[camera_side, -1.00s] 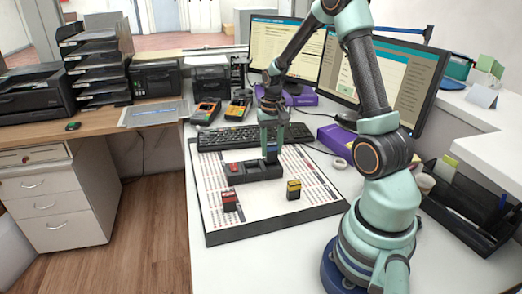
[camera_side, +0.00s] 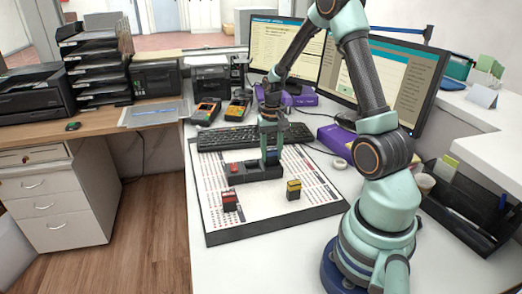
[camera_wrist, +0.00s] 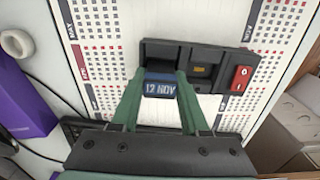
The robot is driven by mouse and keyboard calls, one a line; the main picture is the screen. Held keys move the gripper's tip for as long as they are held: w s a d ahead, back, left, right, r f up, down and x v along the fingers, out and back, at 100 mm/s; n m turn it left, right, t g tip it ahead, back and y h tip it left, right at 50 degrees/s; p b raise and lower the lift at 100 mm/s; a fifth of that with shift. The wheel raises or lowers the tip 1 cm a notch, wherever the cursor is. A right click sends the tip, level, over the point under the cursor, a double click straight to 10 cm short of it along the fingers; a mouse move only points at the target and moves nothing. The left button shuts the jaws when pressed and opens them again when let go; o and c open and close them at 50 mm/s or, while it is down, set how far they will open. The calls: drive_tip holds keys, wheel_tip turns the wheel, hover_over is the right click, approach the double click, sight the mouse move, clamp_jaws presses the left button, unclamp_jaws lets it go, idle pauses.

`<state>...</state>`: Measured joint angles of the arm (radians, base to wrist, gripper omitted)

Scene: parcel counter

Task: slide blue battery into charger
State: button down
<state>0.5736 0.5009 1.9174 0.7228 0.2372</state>
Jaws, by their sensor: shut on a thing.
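The blue battery (camera_wrist: 160,89), with a dark top edge and a "12 NOV" label, is between the fingers of my gripper (camera_wrist: 160,92), which is shut on it. The black charger (camera_wrist: 222,58) lies just beyond, with a red switch (camera_wrist: 240,79) at its right end. The battery overlaps the near part of its left bay (camera_wrist: 163,54); I cannot tell how deep it sits. The middle bay (camera_wrist: 201,70) shows a small yellow mark and no battery. In the side view, my gripper (camera_side: 271,160) is low over the right end of the charger (camera_side: 257,172), hiding most of the battery.
A red-topped battery (camera_side: 229,202) and a yellow-topped battery (camera_side: 293,190) stand on the printed mat (camera_side: 262,215) in front of the charger. A keyboard (camera_side: 225,138) lies behind. A white tape roll (camera_side: 340,164) lies right of the mat.

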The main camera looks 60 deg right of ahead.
drive_tip(key=shift+f, duration=0.4)
drive_tip(key=shift+c, duration=1.7)
unclamp_jaws()
wheel_tip(320, 180, up, 12)
drive_tip(key=shift+a+r, duration=0.1)
drive_tip(key=s+a+r+n+t, duration=0.2)
drive_tip(key=a+r+n, duration=0.2)
drive_tip(key=a, duration=0.7)
drive_tip(key=s+a+r+n+t, duration=0.3)
drive_tip(key=a+r+n, duration=0.1)
drive_tip(key=a, duration=0.6)
drive_tip(key=shift+s+a+n+t, duration=0.15)
drive_tip(key=shift+a+n+t, duration=0.2)
drive_tip(key=shift+n, duration=0.25)
